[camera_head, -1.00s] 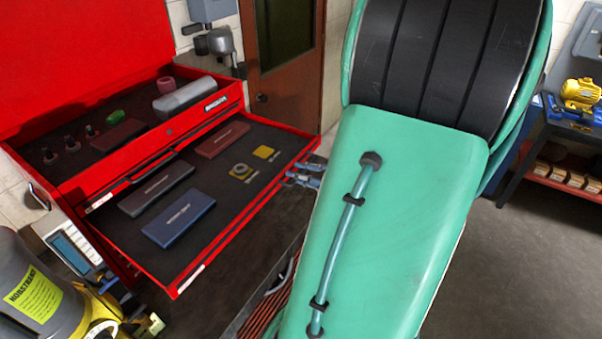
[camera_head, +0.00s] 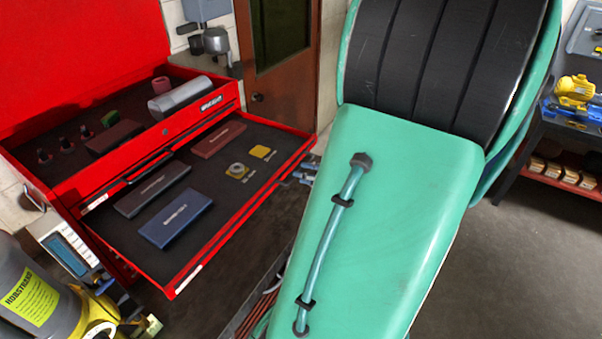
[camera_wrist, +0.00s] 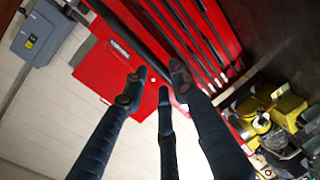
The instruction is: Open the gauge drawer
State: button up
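In the head view the red tool chest has a drawer (camera_head: 215,233) pulled well out. Its dark liner holds a blue case (camera_head: 176,217), a dark grey case (camera_head: 153,188), a dark red case (camera_head: 219,140), a round metal piece on a yellow square (camera_head: 237,169) and a second yellow square (camera_head: 263,152). My gripper is outside the head view. In the wrist view my gripper (camera_wrist: 157,84) has its three fingers spread, with nothing between them. Red chest fronts with dark handle bars (camera_wrist: 185,40) show beyond the fingertips. I cannot tell whether the fingers touch them.
The chest's top tray (camera_head: 72,182) is open, with a grey case and small tools. A grey and yellow machine (camera_head: 35,290) stands at the lower left. A brown door (camera_head: 285,75) is behind. A shelf (camera_head: 560,168) with a yellow motor (camera_head: 574,90) stands right.

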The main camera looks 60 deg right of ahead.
jog(key=v, duration=0.8)
jog(key=shift+s, duration=0.25)
jog(key=shift+f, duration=0.1)
dwell(0.6)
